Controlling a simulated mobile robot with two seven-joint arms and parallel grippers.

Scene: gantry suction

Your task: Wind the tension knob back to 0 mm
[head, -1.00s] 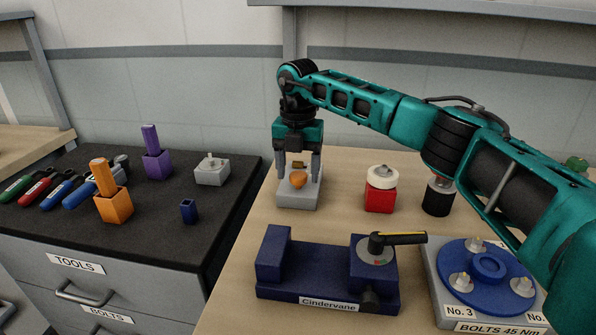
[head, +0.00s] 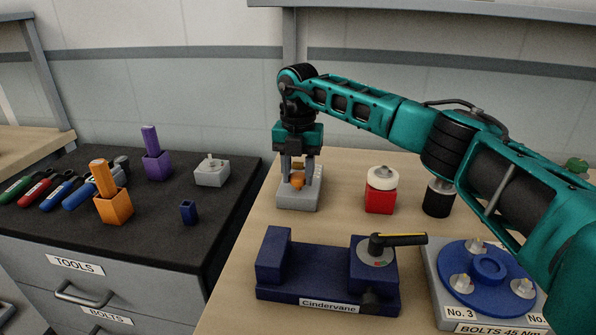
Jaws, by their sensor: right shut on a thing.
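The tension knob appears to be the small orange knob (head: 298,181) on a grey block (head: 296,201) at the back left of the wooden bench. My right gripper (head: 298,178) points down over the block, and its two fingers are shut on the orange knob from either side. The fingers partly cover the knob. No mm scale is readable at this distance. My left gripper is not in view.
A dark blue Cindervane fixture (head: 325,285) with a black lever stands in front. A red block with a white top (head: 380,190) and a black cylinder (head: 438,198) are right of the gripper. A blue bolt disc (head: 487,266) sits front right. A dark tool cabinet (head: 120,225) is left.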

